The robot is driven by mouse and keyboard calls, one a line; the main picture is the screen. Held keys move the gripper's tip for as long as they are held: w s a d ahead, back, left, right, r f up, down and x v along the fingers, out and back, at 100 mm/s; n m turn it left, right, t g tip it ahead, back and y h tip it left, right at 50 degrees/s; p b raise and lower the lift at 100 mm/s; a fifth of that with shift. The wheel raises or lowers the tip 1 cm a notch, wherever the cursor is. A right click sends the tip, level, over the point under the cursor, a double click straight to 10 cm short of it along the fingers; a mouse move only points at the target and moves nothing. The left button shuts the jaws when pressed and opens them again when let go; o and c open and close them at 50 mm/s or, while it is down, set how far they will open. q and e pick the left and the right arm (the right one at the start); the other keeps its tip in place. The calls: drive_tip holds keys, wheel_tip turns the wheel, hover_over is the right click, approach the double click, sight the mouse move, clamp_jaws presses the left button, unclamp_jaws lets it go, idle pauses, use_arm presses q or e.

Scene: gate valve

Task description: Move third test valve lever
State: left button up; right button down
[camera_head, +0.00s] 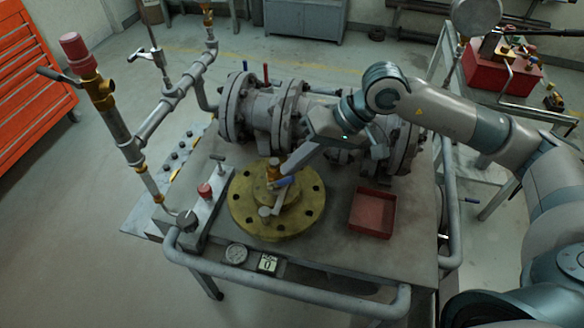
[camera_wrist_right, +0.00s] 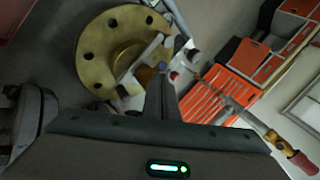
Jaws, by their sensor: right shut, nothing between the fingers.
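A brass flange (camera_head: 247,214) lies on the grey bench top, with a small fitting at its centre. In the wrist view the shut fingers (camera_wrist_right: 163,75) point at the fitting. A black-handled lever (camera_head: 56,75) sits on the upright pipe at the left. I cannot tell which lever is the third.
A large grey gate valve (camera_head: 262,108) lies behind the flange, beneath my right forearm. A red tray (camera_head: 372,212) sits right of the flange. A gauge (camera_head: 236,253) and display (camera_head: 267,263) are at the bench's front. A tubular rail (camera_head: 290,296) runs along the front.

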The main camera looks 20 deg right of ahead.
drive_tip(key=shift+s, duration=0.1)
idle(0.3)
drive_tip(key=shift+a, duration=0.1)
drive_tip(key=shift+w+a+r+b, duration=0.35)
drive_tip(key=shift+w+a+b, duration=0.05)
drive_tip(key=shift+a, duration=0.05)
idle(0.6)
